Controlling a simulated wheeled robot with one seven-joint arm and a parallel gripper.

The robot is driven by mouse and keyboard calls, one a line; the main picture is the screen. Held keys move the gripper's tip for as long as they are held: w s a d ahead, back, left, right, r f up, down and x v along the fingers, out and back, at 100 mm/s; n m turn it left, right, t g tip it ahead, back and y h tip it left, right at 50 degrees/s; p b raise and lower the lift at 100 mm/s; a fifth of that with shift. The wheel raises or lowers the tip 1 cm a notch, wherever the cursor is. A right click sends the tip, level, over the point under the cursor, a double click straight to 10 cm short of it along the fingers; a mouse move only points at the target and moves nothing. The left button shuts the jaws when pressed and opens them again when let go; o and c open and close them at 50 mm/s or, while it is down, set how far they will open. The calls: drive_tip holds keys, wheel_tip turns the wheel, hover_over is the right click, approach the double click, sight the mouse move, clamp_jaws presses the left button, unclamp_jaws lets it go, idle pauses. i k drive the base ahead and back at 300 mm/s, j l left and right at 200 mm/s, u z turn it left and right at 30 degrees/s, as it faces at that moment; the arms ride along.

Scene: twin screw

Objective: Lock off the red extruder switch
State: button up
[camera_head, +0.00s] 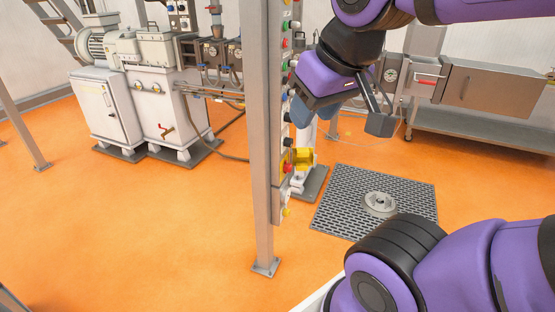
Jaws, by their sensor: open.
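A narrow upright control panel (279,130), seen nearly edge-on, carries a column of coloured switches and buttons on its right side. Low on it a red switch (287,168) sticks out beside a yellow part (304,157). I cannot tell whether the yellow part is a backing plate or a lock device, nor which red control is the extruder's. My gripper (340,115) is open and empty, right of the panel and above the yellow part, its blue-grey fingers apart. The left finger is partly hidden behind its body.
A grey post (262,180) stands left of the panel. White machines (158,75) stand at the back left, and a metal cabinet (489,90) at the back right. A floor grate (340,204) with a round metal piece (380,204) lies right of the post. Orange floor is open at left.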

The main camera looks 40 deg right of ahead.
sight(287, 168)
drive_tip(key=i+u, duration=0.25)
drive_tip(key=i, duration=3.2)
drive_tip(key=i+j+z, duration=0.1)
drive_tip(key=i+z, duration=0.35)
drive_tip(key=i+j+z, duration=0.4)
drive_tip(key=i, duration=0.2)
drive_tip(key=z, duration=3.35)
drive_tip(key=i+l+z, duration=0.15)
drive_tip(key=l+z, duration=0.2)
drive_tip(key=i+l+z, duration=0.25)
drive_tip(key=l+z, duration=0.15)
drive_tip(key=i+l+z, duration=0.2)
drive_tip(key=z, duration=0.2)
drive_tip(key=i+l+z, duration=0.2)
drive_tip(key=l+z, duration=0.2)
drive_tip(key=i+l+z, duration=0.1)
drive_tip(key=i+z, duration=0.25)
drive_tip(key=i+l, duration=0.1)
drive_tip(key=i, duration=0.25)
drive_tip(key=i+l, duration=0.1)
drive_tip(key=i, duration=0.2)
